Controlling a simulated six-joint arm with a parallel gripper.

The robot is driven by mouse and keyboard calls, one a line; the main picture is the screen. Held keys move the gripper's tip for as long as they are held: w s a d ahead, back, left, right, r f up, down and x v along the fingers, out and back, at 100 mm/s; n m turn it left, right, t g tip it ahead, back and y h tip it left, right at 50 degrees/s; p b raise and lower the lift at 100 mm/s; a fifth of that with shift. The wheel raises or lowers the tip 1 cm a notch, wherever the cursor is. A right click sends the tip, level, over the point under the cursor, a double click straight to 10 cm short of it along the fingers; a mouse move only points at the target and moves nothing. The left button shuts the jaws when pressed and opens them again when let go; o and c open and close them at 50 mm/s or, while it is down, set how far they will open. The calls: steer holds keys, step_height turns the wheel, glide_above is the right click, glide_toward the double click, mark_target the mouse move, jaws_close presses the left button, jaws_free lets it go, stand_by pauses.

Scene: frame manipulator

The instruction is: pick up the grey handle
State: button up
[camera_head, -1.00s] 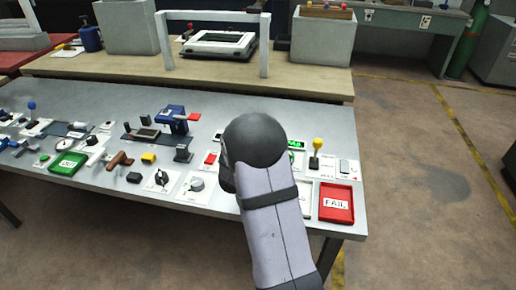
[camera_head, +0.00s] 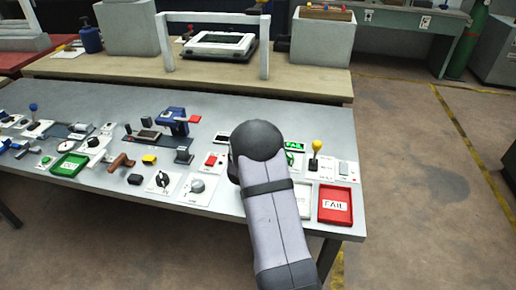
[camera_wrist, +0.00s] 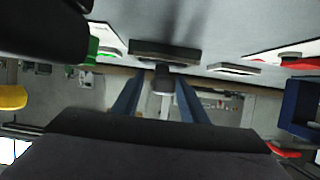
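In the wrist view a dark grey bar-shaped handle (camera_wrist: 165,50) lies across the top middle, with a short dark stem below it. I take it as the grey handle. My gripper (camera_wrist: 158,92) shows there as two blue-grey fingers, apart, one on each side of the stem's line in the picture. No contact with the handle can be made out, and the depth gap is unclear. In the head view my arm covers the area where the handle seems to be, and the fingers are hidden behind it.
On the grey bench (camera_head: 110,100), a yellow-topped lever (camera_head: 317,147) and red FAIL tray (camera_head: 335,204) stand right of my arm. A red button panel (camera_head: 211,160), grey knob (camera_head: 197,186) and blue vise (camera_head: 172,120) stand left. A green tray (camera_head: 70,165) is farther left.

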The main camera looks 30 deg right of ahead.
steer(key=shift+w+d+f, duration=0.2)
steer(key=shift+w+d, duration=0.1)
steer(key=shift+w, duration=0.05)
steer(key=shift+c, duration=0.6)
jaws_close()
steer(key=shift+r, duration=0.15)
step_height(320, 180, up, 10)
steer(key=shift+f, duration=0.1)
